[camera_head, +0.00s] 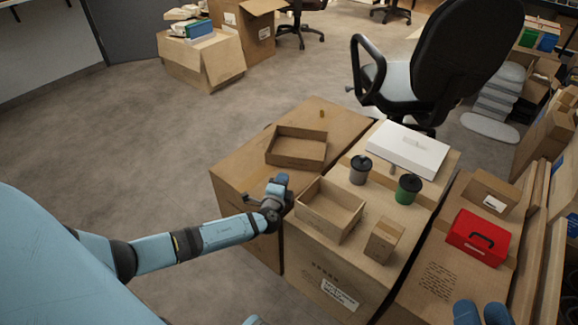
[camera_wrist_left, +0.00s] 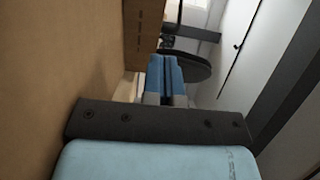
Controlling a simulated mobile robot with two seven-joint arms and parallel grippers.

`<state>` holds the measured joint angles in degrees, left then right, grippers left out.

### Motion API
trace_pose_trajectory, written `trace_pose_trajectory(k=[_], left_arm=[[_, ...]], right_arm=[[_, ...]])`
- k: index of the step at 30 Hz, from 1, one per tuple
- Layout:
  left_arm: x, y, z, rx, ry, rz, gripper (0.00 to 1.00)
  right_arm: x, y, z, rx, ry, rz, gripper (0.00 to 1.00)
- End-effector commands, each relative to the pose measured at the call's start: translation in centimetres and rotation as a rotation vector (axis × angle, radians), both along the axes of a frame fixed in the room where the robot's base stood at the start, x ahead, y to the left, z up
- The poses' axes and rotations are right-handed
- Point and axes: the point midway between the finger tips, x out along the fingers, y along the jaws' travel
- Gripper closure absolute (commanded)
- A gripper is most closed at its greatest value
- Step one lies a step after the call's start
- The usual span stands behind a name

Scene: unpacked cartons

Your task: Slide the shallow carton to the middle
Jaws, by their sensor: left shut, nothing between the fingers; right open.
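The shallow carton (camera_head: 296,147) is a low, open, empty brown box on top of the left large carton (camera_head: 235,176), towards its middle. My left gripper (camera_head: 281,181) is shut and empty, just in front of the shallow carton's near side. In the left wrist view its blue fingers (camera_wrist_left: 166,78) are together beside a brown cardboard wall (camera_wrist_left: 142,35), likely the shallow carton; I cannot tell whether they touch. My right gripper (camera_head: 481,314) shows only as two blue fingertips, apart, at the bottom right edge.
A deeper open box (camera_head: 328,210) stands right of my left gripper, with a small carton (camera_head: 384,240), grey jar (camera_head: 360,170), green jar (camera_head: 408,189) and white box (camera_head: 407,149) nearby. A red case (camera_head: 478,237) is further right.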

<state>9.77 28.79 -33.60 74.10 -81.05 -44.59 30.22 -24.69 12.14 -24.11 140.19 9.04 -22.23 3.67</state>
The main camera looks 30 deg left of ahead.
Motion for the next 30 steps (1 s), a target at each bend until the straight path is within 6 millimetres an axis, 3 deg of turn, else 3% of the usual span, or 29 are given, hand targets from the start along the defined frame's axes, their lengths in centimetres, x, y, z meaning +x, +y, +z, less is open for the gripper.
trace_pose_trajectory(k=[6, 12, 30], left_arm=[[4.4, 1.5, -0.2, -0.001, -0.003, 0.001, 1.0], [6.8, 2.4, -0.1, -0.001, 0.0, 0.0, 1.0], [7.5, 2.5, -0.1, -0.001, 0.001, -0.001, 1.0]], right_arm=[[0.0, 0.1, -2.0, -0.027, 0.05, 0.019, 0.56], [-0.1, 0.2, -3.0, -0.045, 0.081, 0.031, 0.56], [-0.1, 0.2, -3.5, -0.055, 0.093, 0.036, 0.56]])
